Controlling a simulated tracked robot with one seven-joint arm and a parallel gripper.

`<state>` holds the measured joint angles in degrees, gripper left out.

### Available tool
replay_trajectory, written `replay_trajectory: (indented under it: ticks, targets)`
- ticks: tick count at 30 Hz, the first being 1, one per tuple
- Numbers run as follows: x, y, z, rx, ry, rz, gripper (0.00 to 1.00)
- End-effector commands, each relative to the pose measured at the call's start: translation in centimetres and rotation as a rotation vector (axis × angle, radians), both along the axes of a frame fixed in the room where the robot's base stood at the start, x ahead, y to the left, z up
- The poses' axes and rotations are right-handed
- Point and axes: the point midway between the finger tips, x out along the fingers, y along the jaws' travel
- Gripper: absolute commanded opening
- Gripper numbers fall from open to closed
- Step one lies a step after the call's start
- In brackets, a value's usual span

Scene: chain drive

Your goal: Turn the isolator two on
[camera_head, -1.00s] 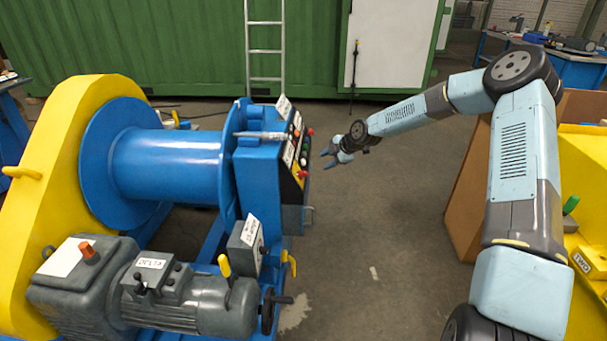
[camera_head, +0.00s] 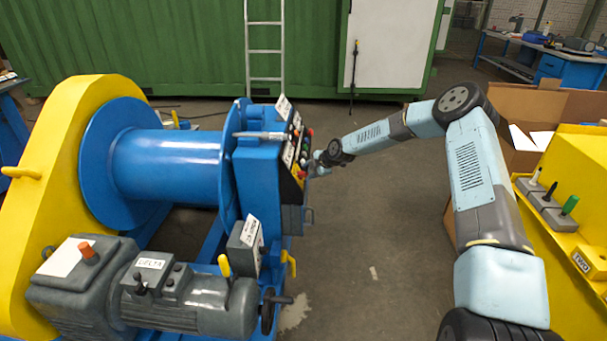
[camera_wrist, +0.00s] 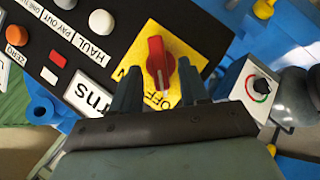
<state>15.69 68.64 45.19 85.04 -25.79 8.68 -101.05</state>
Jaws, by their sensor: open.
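A red rotary switch (camera_wrist: 160,58) sits on a yellow plate (camera_wrist: 150,33) on the black control panel in the wrist view. Its white mark points toward the printed OFF, on the gripper side. Lettering ending in N is partly visible at the plate's left. My gripper (camera_wrist: 158,70) is open, with one finger on each side of the switch's lower part. I cannot tell whether they touch it.
The panel also carries a white HAUL button (camera_wrist: 101,22), an orange ZERO button (camera_wrist: 17,35) and a large label (camera_wrist: 88,94). The floor (camera_head: 375,240) right of the winch is clear.

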Motion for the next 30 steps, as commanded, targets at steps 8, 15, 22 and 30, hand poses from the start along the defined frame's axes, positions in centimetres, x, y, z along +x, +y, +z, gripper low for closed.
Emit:
replay_trajectory:
  ticks: [8, 15, 22, 30]
  targets:
    - [0.8, 1.2, -1.4, 0.0, -0.001, 0.001, 0.45]
    - [0.8, 1.3, -1.5, 0.0, -0.001, 0.001, 0.45]
    - [0.8, 1.3, -1.5, 0.0, -0.001, 0.001, 0.27]
    - [0.8, 1.3, -1.5, 0.0, -0.001, 0.001, 0.02]
